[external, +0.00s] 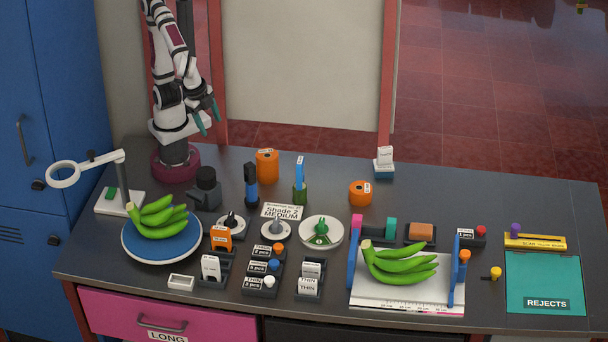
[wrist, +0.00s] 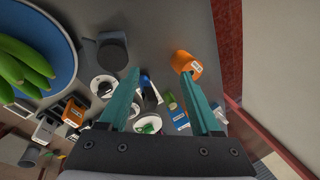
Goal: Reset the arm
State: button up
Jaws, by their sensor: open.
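My arm stands folded upright at the back left of the bench, on its dark red base. My gripper (external: 208,118) is open and empty, with its teal fingers pointing down above the back of the bench. In the wrist view the two fingers of my gripper (wrist: 165,85) are spread apart with nothing held between them. Below them, well apart, several small bench items show. No hanging stem is visible in either view.
Green bananas (external: 158,217) lie on a blue round plate (external: 131,246) at left; more bananas (external: 400,264) lie on a white tray (external: 400,297). Orange cylinders (external: 267,165) stand near the back. A teal rejects mat (external: 535,275) lies at right. A ring lamp (external: 64,175) stands at far left.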

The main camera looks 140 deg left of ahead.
jog(key=s+m, duration=0.1)
jog(key=m, duration=0.2)
jog(key=s+f+m+h, duration=0.1)
jog(key=s+m, duration=0.1)
jog(key=s+d+m, duration=0.1)
jog(key=s+m, duration=0.1)
jog(key=m, duration=0.1)
jog(key=shift+s+d+f+m+h, duration=0.1)
jog(key=shift+s+f+m+h, duration=0.2)
jog(key=shift+f, duration=0.1)
dwell(0.4)
